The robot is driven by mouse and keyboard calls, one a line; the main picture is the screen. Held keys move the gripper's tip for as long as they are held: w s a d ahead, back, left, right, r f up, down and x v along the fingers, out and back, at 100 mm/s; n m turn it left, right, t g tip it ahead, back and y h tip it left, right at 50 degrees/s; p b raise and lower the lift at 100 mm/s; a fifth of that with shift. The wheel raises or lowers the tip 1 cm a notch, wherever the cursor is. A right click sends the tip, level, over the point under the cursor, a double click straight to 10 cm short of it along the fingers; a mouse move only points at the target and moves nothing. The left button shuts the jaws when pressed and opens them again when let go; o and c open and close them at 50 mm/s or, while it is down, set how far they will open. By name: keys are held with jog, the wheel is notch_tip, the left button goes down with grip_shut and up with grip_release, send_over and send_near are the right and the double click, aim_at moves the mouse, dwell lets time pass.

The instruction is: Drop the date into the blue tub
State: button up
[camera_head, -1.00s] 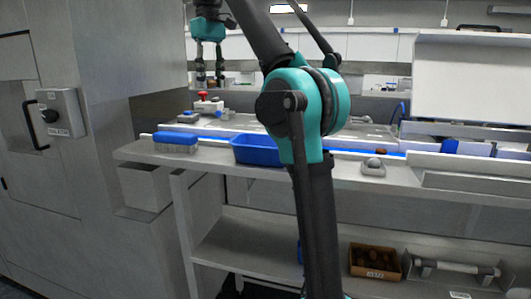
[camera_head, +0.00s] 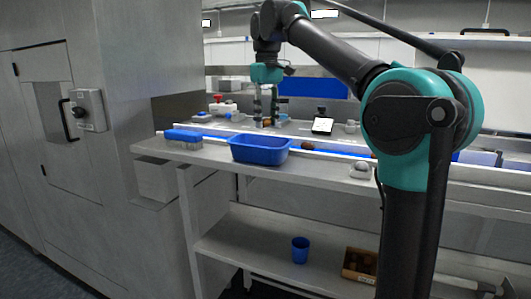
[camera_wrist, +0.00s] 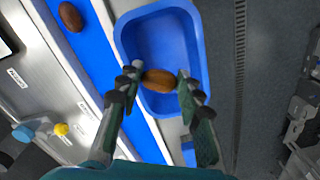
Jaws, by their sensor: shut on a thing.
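My gripper (camera_head: 266,122) is shut on a brown date (camera_wrist: 159,80), held between its fingertips in the wrist view, where my gripper (camera_wrist: 158,82) points towards the blue tub. The blue tub (camera_head: 262,156) stands on the bench near its front edge; it also shows in the wrist view (camera_wrist: 203,48) and looks empty where I can see inside. In the wrist view the held date overlaps the tub's interior. In the head view my gripper hangs upright just behind and above the tub's far rim.
Another date (camera_wrist: 71,17) lies on the blue belt (camera_wrist: 88,55) beside the tub. A blue brush (camera_head: 184,137) lies left of the tub. A grey rounded device (camera_head: 360,170) sits to its right. Below are a blue cup (camera_head: 300,250) and a brown box (camera_head: 358,277).

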jog(key=shift+f, duration=2.15)
jog(key=o, duration=0.9)
notch_tip(320, 180, up, 12)
jog(key=shift+f, duration=0.1)
